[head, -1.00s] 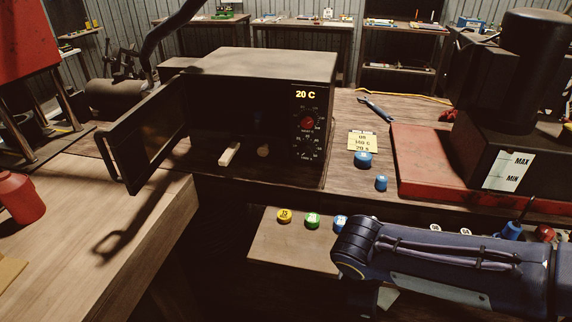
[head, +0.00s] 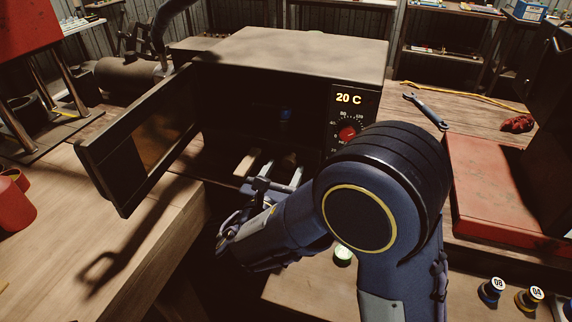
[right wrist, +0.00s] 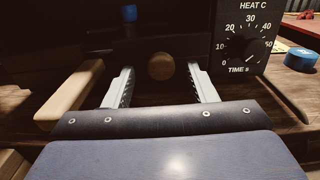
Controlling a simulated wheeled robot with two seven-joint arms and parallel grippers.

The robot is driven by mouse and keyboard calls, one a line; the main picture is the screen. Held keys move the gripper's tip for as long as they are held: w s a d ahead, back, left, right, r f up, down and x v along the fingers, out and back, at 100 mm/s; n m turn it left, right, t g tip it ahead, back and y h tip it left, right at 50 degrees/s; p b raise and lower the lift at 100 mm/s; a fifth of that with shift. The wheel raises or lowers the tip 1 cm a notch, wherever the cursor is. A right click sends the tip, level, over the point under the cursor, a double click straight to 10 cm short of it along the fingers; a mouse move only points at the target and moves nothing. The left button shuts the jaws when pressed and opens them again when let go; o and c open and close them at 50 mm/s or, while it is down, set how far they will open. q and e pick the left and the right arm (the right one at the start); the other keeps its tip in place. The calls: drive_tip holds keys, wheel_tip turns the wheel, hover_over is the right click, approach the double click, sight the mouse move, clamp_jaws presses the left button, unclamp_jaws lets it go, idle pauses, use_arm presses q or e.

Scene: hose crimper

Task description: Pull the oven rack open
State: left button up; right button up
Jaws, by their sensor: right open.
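The dark oven (head: 290,50) stands on the bench with its door (head: 140,140) swung open to the left. Inside, low in the opening, a pale wooden bar (head: 246,162) sticks out toward me; it also shows in the right wrist view (right wrist: 72,95). A round wooden knob (right wrist: 160,66) shows to its right, probably on the rack; the rack itself is lost in shadow. My right gripper (head: 281,172) is open at the oven mouth. In the right wrist view its fingers (right wrist: 160,78) stand either side of the knob, which looks slightly beyond the tips. My left gripper is not in view.
A small blue object (head: 286,115) is deeper inside the oven. The control panel (head: 350,115) reads 20 C. A red tray (head: 505,195) and a wrench (head: 426,110) lie to the right. A red container (head: 14,203) stands at far left.

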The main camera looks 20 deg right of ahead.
drive_tip(key=shift+x, duration=1)
drive_tip(key=shift+s, duration=0.1)
drive_tip(key=shift+c, duration=0.4)
clamp_jaws()
